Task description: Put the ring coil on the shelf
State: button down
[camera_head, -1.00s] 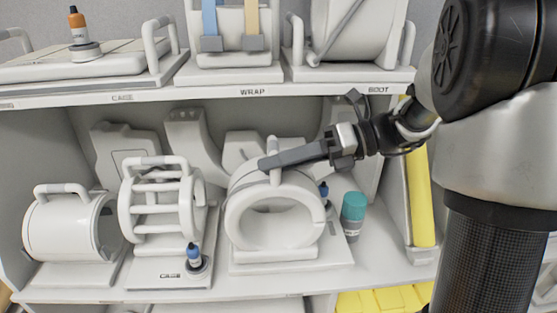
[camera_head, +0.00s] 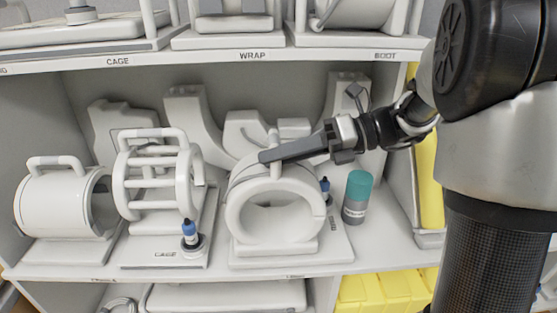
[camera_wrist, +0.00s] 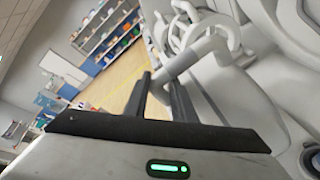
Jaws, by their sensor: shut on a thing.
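The ring coil (camera_head: 232,217) is a thick white ring with a handle on top. It stands upright in the middle of the lower shelf (camera_head: 225,274), over a pale board (camera_head: 337,238). My gripper (camera_head: 268,156) reaches in from the right and is shut on the coil's top handle. In the wrist view my two dark fingers (camera_wrist: 160,85) close around a pale grey bar (camera_wrist: 188,58). Whether the coil's foot touches the board or hovers just above it, I cannot tell.
A cage coil (camera_head: 150,188) and a white cylinder coil (camera_head: 55,207) stand to the left. A blue-capped bottle (camera_head: 191,235) is in front of the cage coil. A teal-capped bottle (camera_head: 356,200) stands close on the right. The upper shelf (camera_head: 320,57) hangs above.

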jog(key=shift+r, duration=0.15)
jog(key=c, duration=1.5)
grip_release()
